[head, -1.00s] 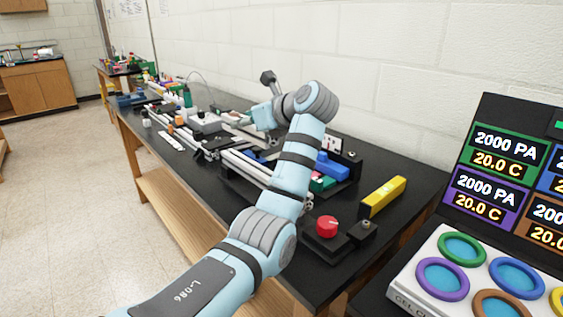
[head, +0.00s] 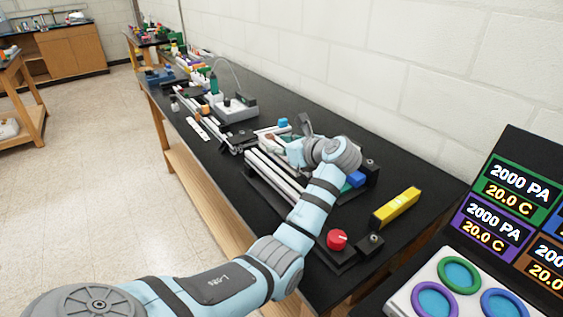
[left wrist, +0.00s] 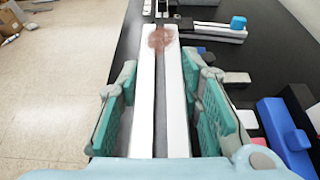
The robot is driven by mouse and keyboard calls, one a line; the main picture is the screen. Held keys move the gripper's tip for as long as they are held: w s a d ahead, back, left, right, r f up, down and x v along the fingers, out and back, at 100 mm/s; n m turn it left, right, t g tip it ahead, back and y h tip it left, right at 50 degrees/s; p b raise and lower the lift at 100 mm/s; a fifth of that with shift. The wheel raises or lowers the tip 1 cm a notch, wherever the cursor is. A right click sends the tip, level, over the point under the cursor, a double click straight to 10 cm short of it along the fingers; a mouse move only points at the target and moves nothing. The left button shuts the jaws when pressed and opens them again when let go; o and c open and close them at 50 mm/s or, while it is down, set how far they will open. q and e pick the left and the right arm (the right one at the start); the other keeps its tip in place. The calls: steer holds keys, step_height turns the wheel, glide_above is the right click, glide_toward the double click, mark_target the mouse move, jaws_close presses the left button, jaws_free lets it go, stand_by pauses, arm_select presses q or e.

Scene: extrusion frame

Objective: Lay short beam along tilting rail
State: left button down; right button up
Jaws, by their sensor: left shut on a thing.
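My left gripper (left wrist: 165,120) has teal pads on both sides of a pale slotted bar (left wrist: 146,85), which I take to be the short beam, and is shut on it. The bar runs away from me with a dark slot down its middle. A reddish patch (left wrist: 160,40) shows near its far end. In the head view my left gripper (head: 294,152) is low over the bench, partly hidden by my wrist. Silver rails (head: 272,178) lie just in front of it. I cannot tell which is the tilting rail or whether the bar touches it. My right gripper is not in view.
A blue block (left wrist: 285,125) lies right of the gripper. A yellow block (head: 396,206) and a red knob (head: 337,239) stand near the bench's right end. A blue cap (left wrist: 238,22) sits on a farther rail.

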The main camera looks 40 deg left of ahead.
mark_target(280, 160)
arm_select(q)
steer(key=f, duration=0.4)
steer(key=shift+s, duration=0.4)
steer(key=shift+w+f, duration=0.1)
steer(key=shift+f, duration=0.25)
steer(key=shift+w, duration=0.15)
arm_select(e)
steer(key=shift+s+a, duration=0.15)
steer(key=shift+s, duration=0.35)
arm_select(q)
steer(key=shift+f, duration=0.15)
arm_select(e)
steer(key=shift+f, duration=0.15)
arm_select(q)
steer(key=shift+f+b, duration=0.3)
steer(key=shift+b, duration=0.3)
steer(key=c, duration=1.1)
jaws_free()
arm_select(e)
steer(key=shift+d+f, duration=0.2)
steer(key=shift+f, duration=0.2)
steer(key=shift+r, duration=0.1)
